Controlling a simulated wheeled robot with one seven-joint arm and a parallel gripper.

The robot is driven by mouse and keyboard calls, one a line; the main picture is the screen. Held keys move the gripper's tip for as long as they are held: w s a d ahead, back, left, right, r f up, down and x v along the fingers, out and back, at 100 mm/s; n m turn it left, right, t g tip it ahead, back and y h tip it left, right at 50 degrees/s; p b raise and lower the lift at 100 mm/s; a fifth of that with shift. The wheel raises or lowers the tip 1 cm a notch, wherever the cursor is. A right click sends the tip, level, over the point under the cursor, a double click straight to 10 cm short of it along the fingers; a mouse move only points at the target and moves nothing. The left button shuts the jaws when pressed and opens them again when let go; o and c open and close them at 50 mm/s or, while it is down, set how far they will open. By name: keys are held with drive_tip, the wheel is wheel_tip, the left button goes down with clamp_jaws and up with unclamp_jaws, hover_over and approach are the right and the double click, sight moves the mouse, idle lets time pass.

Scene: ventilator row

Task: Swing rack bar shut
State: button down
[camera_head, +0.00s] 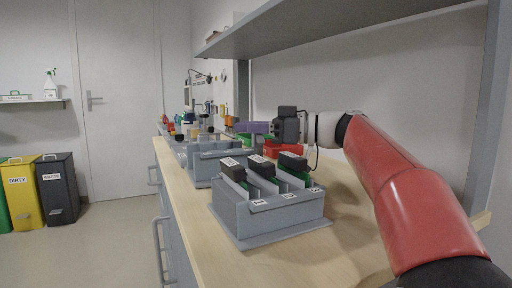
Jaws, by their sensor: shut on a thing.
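A grey rack (262,219) stands on the bench in front. It holds upright black-topped modules with green lower parts in its slots, and small white labels mark its front. A second grey rack (205,172) stands behind it, partly covered. I cannot pick out a separate swinging bar on either rack. My gripper (271,129) points left, above and beyond the near rack. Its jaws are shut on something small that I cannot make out.
A red box (284,149) sits below my gripper, close to the wall. A grey shelf (330,27) hangs above the bench, with an upright post (490,110) at right. More items crowd the bench's far end. The wooden bench top (345,240) is clear at right front.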

drive_tip(key=shift+a+f+m+t+h+b, duration=0.15)
drive_tip(key=shift+a+m+t+b, duration=0.05)
drive_tip(key=shift+m+t+b, duration=0.2)
drive_tip(key=shift+a+f+m+t+h+b, duration=0.1)
drive_tip(key=shift+a+m+t+h+b, duration=0.15)
drive_tip(key=shift+t, duration=0.25)
drive_tip(key=shift+w+r+t, duration=0.1)
drive_tip(key=shift+r+t, duration=0.1)
drive_tip(key=shift+t, duration=0.1)
drive_tip(key=c, duration=1.4)
unclamp_jaws()
drive_tip(key=shift+o, duration=0.2)
drive_tip(key=v, duration=0.8)
drive_tip(key=shift+b, duration=0.45)
drive_tip(key=shift+c, duration=0.4)
